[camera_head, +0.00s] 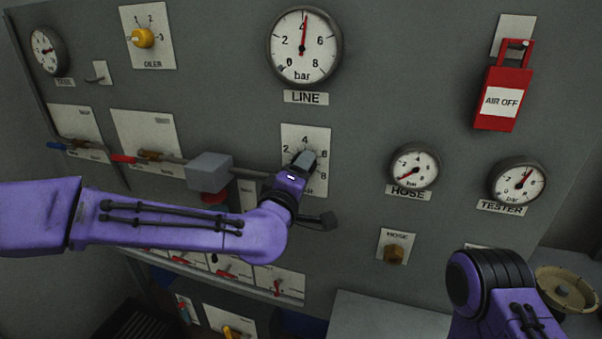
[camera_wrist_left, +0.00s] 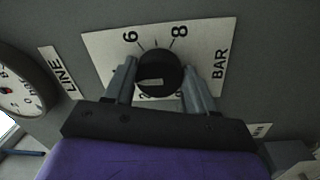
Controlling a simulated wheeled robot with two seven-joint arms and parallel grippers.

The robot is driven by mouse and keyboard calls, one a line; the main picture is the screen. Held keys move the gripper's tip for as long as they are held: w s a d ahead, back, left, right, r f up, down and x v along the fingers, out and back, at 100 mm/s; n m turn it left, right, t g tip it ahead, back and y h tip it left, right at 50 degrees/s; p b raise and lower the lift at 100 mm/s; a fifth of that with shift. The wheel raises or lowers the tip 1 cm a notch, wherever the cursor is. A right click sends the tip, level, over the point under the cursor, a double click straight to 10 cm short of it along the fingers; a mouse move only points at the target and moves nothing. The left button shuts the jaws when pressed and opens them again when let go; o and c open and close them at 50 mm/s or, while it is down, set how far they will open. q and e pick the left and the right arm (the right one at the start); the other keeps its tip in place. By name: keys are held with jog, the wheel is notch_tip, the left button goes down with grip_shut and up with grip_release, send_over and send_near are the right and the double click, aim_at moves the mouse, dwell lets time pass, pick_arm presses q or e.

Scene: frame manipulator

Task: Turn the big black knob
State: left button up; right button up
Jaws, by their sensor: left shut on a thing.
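The big black knob (camera_wrist_left: 155,73) with a pale pointer mark is in the left wrist view, on a white BAR dial plate (camera_wrist_left: 205,62) marked with numbers. The pointer lies toward the left in that view. My left gripper (camera_wrist_left: 159,72) has one finger on each side of the knob and is shut on it. In the head view the plate (camera_head: 306,134) shows below the LINE gauge (camera_head: 304,47), and my left gripper (camera_head: 302,162) covers most of the knob. The LINE needle stands just past 4. My right gripper is out of view; only my right arm shows at lower right.
A grey box (camera_head: 209,172) on a pipe is just left of my left gripper. The HOSE gauge (camera_head: 414,167), TESTER gauge (camera_head: 517,182) and red AIR OFF lock (camera_head: 502,98) are to the right. The yellow OILER knob (camera_head: 143,38) is at upper left.

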pick_arm(q)
jog(key=o, duration=1)
jog(key=shift+o, duration=0.2)
jog(key=shift+s, duration=0.1)
jog(key=b+v, duration=0.3)
jog(key=v, duration=0.7)
jog(key=shift+a, duration=0.2)
jog(key=shift+s, duration=0.1)
